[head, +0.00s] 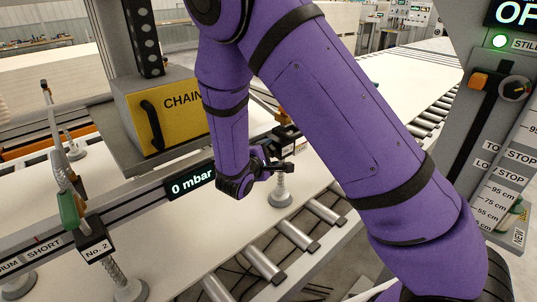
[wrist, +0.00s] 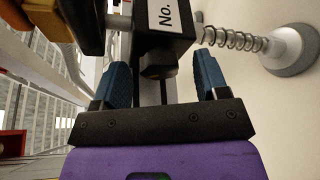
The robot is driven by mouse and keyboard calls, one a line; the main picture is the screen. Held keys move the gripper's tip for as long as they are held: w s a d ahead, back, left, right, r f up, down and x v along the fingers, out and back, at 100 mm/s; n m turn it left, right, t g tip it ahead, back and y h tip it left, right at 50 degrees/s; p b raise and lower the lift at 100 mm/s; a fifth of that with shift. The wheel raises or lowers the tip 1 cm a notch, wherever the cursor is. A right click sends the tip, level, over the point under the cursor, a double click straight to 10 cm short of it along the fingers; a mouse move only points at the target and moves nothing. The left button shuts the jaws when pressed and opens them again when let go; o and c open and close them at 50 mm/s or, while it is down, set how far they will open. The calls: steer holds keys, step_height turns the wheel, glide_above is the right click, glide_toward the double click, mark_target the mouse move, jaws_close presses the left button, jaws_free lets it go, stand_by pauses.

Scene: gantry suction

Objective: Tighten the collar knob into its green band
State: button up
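My gripper (head: 272,167) is beside the beam's far suction unit in the head view. In the wrist view its two blue fingers (wrist: 163,80) are apart, with a dark knob (wrist: 158,68) between them, under a black block (wrist: 165,28) labelled "No.". The fingers show gaps to either side of the knob, so it is not gripped; I cannot tell how far the fingers reach along it. The black block also shows in the head view (head: 288,138), partly behind my arm. No green band is visible on the knob.
A spring suction cup (wrist: 290,48) is close to the right finger in the wrist view. A second unit, block No. 2 (head: 95,248), with a green lever (head: 68,210) stands at left. The beam display (head: 190,185) reads 0 mbar. A yellow chain box (head: 175,115) hangs behind my wrist.

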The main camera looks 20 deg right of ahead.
steer(key=v, duration=1)
steer(key=shift+s+a, duration=0.3)
steer(key=shift+r, duration=0.1)
